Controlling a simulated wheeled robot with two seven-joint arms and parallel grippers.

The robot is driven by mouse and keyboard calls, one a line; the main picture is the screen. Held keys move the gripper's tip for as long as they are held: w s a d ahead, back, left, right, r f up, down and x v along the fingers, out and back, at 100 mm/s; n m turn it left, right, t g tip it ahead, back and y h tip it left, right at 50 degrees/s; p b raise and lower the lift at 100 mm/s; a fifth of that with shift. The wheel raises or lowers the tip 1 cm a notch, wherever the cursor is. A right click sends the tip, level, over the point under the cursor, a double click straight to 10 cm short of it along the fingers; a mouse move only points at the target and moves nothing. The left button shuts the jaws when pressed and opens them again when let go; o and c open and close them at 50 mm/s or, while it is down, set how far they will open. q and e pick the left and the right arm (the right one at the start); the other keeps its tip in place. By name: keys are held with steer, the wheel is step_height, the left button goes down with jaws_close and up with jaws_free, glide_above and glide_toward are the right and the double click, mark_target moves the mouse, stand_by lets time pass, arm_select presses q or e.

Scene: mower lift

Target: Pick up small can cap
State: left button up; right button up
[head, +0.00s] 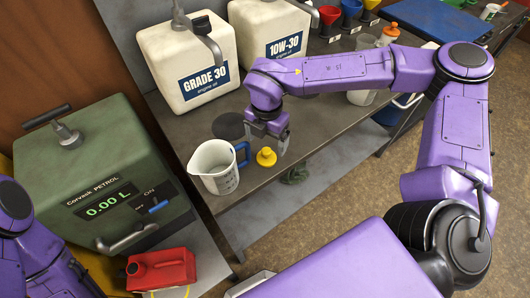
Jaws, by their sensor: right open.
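A small yellow cap (266,158) with a knob on top sits near the front edge of the grey workbench. It appears to be the can cap. My right gripper (269,139) is open, pointing down just above and behind the cap, with nothing visible between its fingers. I cannot tell whether a finger touches the cap. A red can (165,270) stands low at the bottom left, with a dark spot at its left end that looks like an opening. My left arm shows only at the bottom left corner; its gripper is out of view.
A white measuring jug (215,168) with a blue handle stands just left of the cap. Two large oil containers, GRADE 30 (190,62) and 10W-30 (272,38), stand behind. A green petrol dispenser (95,175) is at left. Coloured funnels (329,18) are farther back.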

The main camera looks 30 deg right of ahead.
mark_target(267, 150)
step_height(267, 150, down, 6)
steer(key=shift+r+p, duration=0.1)
steer(key=shift+p, duration=0.9)
steer(key=c, duration=1.1)
steer(key=shift+c, duration=0.2)
steer(key=shift+r, duration=0.1)
